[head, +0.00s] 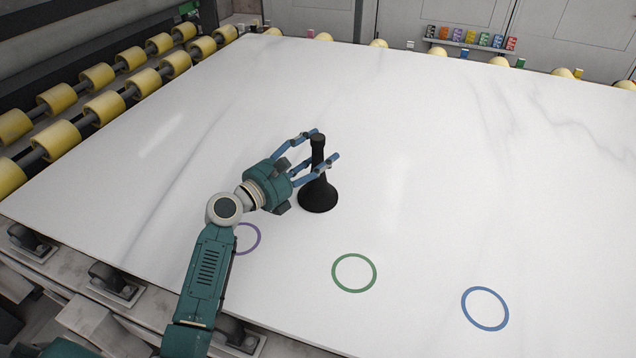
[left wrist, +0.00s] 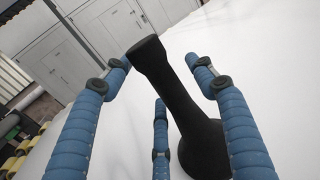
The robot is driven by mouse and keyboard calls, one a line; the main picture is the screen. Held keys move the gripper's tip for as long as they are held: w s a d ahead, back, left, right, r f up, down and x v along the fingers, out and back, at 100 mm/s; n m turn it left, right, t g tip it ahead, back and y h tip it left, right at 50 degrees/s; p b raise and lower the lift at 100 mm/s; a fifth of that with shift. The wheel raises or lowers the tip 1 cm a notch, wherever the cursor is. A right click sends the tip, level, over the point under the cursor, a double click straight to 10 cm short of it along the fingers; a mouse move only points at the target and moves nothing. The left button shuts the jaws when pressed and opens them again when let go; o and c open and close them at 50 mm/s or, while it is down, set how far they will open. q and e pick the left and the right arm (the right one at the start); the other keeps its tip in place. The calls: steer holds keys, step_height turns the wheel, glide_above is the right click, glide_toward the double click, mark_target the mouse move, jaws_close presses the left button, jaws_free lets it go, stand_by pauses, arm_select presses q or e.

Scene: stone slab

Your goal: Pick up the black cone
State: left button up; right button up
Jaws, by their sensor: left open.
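The black cone (head: 318,193) stands upright on the white slab, with a wide round base and a narrow neck. In the left wrist view the cone (left wrist: 178,90) rises between the blue fingers, tilted in the picture. My left gripper (head: 326,146) is open, its blue fingers on either side of the cone's upper neck. It also shows in the left wrist view (left wrist: 160,85). I cannot tell whether any finger touches the cone. My right gripper is not in view.
The white stone slab (head: 430,170) is mostly clear. Purple (head: 248,238), green (head: 354,273) and blue (head: 485,309) rings are marked near its front edge. Yellow rollers (head: 83,108) line the left side. Small colored items (head: 471,37) stand on a shelf at the back.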

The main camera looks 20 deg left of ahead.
arm_select(q)
jaws_close()
steer(key=shift+r, duration=0.1)
stand_by(0.3)
